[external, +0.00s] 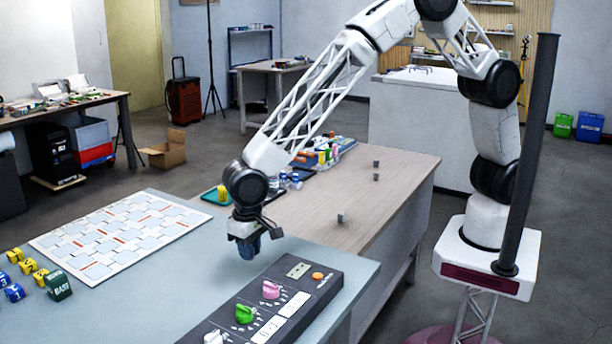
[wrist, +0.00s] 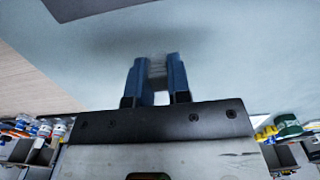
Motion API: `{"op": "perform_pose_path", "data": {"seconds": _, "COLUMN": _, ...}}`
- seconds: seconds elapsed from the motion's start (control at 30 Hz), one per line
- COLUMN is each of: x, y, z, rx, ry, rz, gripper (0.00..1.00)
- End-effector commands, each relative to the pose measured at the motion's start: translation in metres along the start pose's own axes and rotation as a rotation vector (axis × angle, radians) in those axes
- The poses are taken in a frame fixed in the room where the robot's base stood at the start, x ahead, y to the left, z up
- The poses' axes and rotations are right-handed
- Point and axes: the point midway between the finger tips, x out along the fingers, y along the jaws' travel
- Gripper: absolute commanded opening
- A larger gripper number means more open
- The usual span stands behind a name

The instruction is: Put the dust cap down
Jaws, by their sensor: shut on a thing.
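My gripper (external: 249,250) hangs over the blue-grey tabletop (external: 330,262), between the grid board and the control panel, pointing down. In the wrist view its two blue fingers (wrist: 157,60) are close together, with a small pale, see-through piece, which looks like the dust cap (wrist: 158,72), held between them. The cap cannot be made out in the external view, where the fingers hide it. The fingertips look a little above the table; the exact gap is hard to tell.
A dark control panel (external: 240,310) with knobs lies in front right of my gripper. A white grid board (external: 118,232) lies to the left, with yellow and blue blocks and a green block (external: 57,286) near it. Bare tabletop surrounds the gripper.

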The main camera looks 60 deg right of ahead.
Motion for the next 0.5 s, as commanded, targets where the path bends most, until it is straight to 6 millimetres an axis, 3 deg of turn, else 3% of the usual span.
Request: {"op": "perform_pose_path", "data": {"seconds": 0.5, "x": 0.0025, "y": -0.0091, "z": -0.0077, "rx": 0.001, "ry": -0.001, "rz": 0.002, "gripper": 0.0}}
